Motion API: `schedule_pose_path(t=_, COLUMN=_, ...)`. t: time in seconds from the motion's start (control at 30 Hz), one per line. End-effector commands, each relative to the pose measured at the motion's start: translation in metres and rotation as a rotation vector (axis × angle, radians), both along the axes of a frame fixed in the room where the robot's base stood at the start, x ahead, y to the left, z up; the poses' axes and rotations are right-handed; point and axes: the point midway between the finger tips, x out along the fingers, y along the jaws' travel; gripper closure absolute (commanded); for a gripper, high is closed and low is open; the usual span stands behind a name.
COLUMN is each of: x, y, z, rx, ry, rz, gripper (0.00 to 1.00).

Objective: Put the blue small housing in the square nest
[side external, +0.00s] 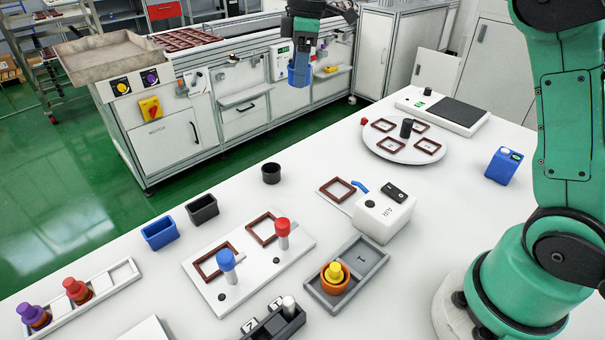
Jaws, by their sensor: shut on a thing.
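My gripper (301,66) hangs high at the top centre, pointing down, shut on the blue small housing (299,76). The housing is held in the air, clear of the white table; the jaws hide its upper part. Several brown square frames could be the square nest: one (338,190) lies beside the white AIR box, two (214,262) (262,229) are on a white plate with blue and red knobs, and others are on the round turntable (385,149). I cannot tell which is meant.
A blue rectangular bin (160,234), a black bin (202,209) and a black cup (271,173) stand on the table. The AIR box (384,217), a grey two-part tray (371,263) and a blue bottle-like box (503,166) are obstacles. Bare table lies at the right centre.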

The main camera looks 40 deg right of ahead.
Motion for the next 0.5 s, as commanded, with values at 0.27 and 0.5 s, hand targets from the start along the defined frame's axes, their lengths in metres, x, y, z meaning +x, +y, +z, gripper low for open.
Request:
schedule_pose_path(t=0.27, x=-0.046, y=0.023, z=-0.014, rx=-0.001, ry=0.0, rz=-0.59, gripper=0.99)
schedule_pose_path(t=0.5, x=-0.068, y=0.031, z=-0.024, rx=-0.001, ry=0.0, rz=-0.866, gripper=0.99)
